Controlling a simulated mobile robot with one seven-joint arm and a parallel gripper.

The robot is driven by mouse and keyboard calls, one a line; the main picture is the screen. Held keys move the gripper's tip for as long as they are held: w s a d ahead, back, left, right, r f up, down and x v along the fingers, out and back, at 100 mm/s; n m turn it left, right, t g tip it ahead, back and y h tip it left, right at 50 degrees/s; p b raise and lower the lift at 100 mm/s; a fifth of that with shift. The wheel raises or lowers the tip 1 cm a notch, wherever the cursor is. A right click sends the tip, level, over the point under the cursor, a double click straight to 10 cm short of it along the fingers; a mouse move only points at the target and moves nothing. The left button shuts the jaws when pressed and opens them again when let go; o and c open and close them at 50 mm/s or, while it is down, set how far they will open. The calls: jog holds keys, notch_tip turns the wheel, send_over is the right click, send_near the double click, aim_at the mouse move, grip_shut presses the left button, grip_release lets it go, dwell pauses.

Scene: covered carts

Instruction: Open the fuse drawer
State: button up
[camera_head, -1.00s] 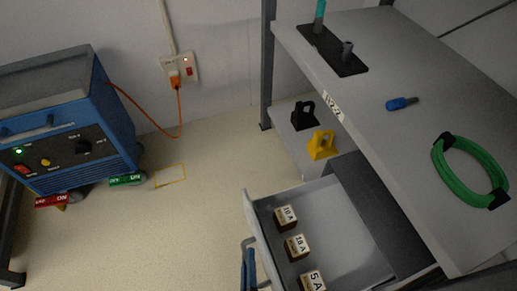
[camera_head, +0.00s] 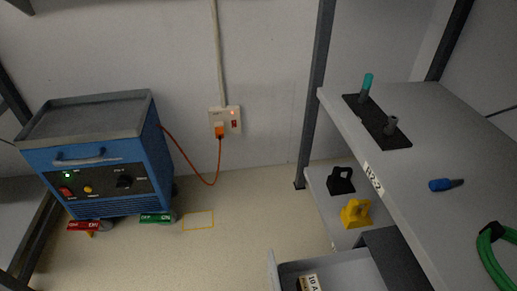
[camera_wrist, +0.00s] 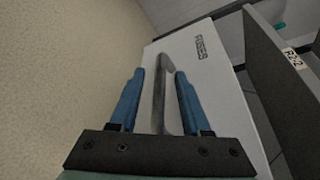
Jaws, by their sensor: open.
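The fuse drawer (camera_head: 330,265) is pulled out at the bottom of the head view, under the grey workbench. One fuse block marked 10 A (camera_head: 310,283) shows inside it; the rest is cut off by the frame edge. In the wrist view the pale drawer front (camera_wrist: 215,80) carries the label FUSES. Its grey bar handle (camera_wrist: 160,95) stands between the two blue fingers of my gripper (camera_wrist: 160,75). The fingers are open, with a gap visible on each side of the handle. My gripper is out of the head view.
A blue cart (camera_head: 105,160) stands at left, its orange cable plugged into the wall socket (camera_head: 225,122). Black (camera_head: 340,181) and yellow (camera_head: 356,213) blocks sit on a lower shelf. The benchtop (camera_head: 440,150) overhangs the drawer. Floor left of the drawer is clear.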

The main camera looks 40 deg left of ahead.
jog(key=p+v, duration=0.4)
jog(key=v, duration=0.8)
